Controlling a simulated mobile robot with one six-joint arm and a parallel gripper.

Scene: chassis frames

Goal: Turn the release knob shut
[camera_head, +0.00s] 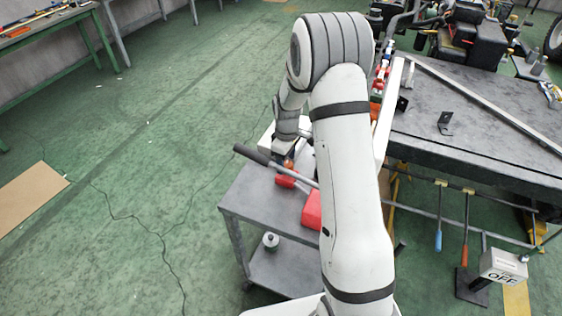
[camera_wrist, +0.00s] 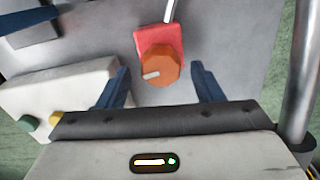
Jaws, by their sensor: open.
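The release knob (camera_wrist: 160,70) is orange with a pale pointer mark toward its lower left. It sits on a red block (camera_wrist: 152,36) with a metal rod rising from it. In the head view the orange knob (camera_head: 289,163) shows partly, below my wrist. My gripper (camera_wrist: 159,68) is open and empty, with one dark blue finger on each side of the knob in the wrist view. A gap shows between the knob and each finger. I cannot tell whether the fingertips reach down to the knob's depth.
A grey cart (camera_head: 250,207) holds a long dark-gripped lever (camera_head: 257,156) and a red body (camera_head: 312,210). A pale block (camera_wrist: 62,98) with green and yellow buttons is left of the fingers; a metal tube (camera_wrist: 302,65) is at right. A grey workbench (camera_head: 480,125) stands right.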

